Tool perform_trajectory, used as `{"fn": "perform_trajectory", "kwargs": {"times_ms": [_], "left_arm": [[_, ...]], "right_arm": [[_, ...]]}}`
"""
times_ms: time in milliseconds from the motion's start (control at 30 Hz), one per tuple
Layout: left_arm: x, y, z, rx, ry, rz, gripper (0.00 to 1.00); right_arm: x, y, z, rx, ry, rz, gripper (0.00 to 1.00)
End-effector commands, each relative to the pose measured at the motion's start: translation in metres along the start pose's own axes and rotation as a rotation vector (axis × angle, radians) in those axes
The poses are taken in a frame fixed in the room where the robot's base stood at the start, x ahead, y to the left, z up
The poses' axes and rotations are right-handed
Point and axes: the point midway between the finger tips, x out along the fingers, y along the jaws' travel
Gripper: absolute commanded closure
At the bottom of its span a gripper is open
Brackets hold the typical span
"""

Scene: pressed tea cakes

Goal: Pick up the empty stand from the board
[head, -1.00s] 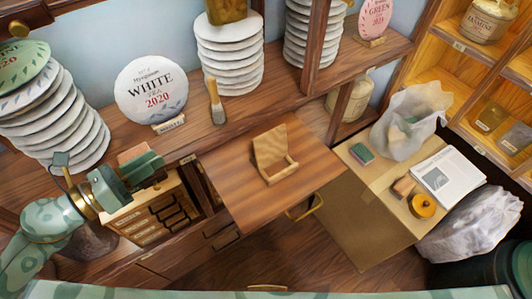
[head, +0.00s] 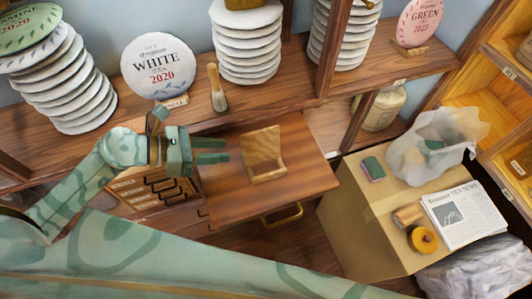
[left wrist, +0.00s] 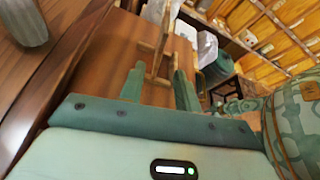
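The empty wooden stand (head: 263,158), an upright back plate with a low lipped foot, stands on the brown board (head: 305,160) in the head view. My left gripper (head: 227,150) is just left of the stand, its fingers pointing right toward it, with a small gap. In the left wrist view the left gripper (left wrist: 159,78) is open, its two green fingers apart. The stand (left wrist: 160,45) shows ahead of and partly between the fingertips there; nothing is clamped. My right gripper is not in view.
Behind the board are a brush (head: 217,88), a white tea cake (head: 157,66) on its own stand and stacks of wrapped cakes (head: 246,50). At right, a cardboard box (head: 365,225) carries a newspaper (head: 463,215), a sponge (head: 374,168) and a plastic bag (head: 430,145).

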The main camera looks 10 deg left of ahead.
Motion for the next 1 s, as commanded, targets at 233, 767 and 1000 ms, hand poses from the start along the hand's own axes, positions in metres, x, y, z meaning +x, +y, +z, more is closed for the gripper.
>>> {"fn": "perform_trajectory", "kwargs": {"times_ms": [233,767,1000], "left_arm": [[0.046,0.001,0.001,0.000,-0.003,0.002,0.67],[0.104,0.002,0.006,-0.002,-0.001,0.001,0.67],[0.104,0.002,0.005,-0.001,0.000,0.002,0.81]], "right_arm": [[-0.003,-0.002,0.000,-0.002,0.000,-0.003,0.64],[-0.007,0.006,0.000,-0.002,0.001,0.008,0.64],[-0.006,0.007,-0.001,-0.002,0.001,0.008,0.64]]}}
